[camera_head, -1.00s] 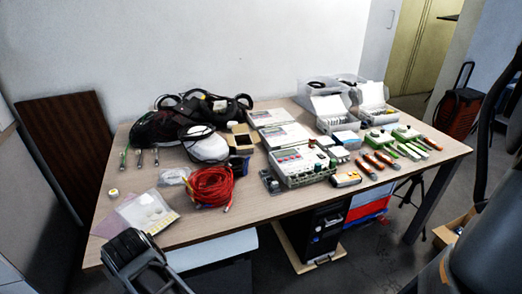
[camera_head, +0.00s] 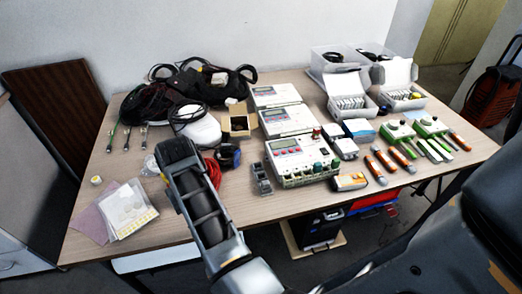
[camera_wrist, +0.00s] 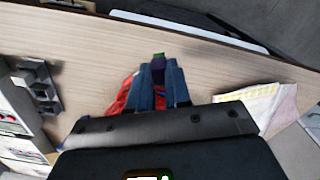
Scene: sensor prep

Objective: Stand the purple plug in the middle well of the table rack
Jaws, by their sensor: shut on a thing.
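My gripper (camera_wrist: 160,82) is shut on the purple plug (camera_wrist: 158,63) in the wrist view. The grey table rack (camera_head: 262,179) stands on the table left of the front white instrument in the head view. It also shows at the left of the wrist view (camera_wrist: 40,86), well to the side of my gripper. In the head view my arm's end is left of the rack, and my fingers and the plug cannot be made out.
A coiled red cable (camera_head: 213,171) lies partly behind my arm. The white instrument (camera_head: 300,157) stands right of the rack, and an orange-ended meter (camera_head: 350,181) is in front. Clear bags (camera_head: 128,208) lie at the left. Bare table lies in front of the rack.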

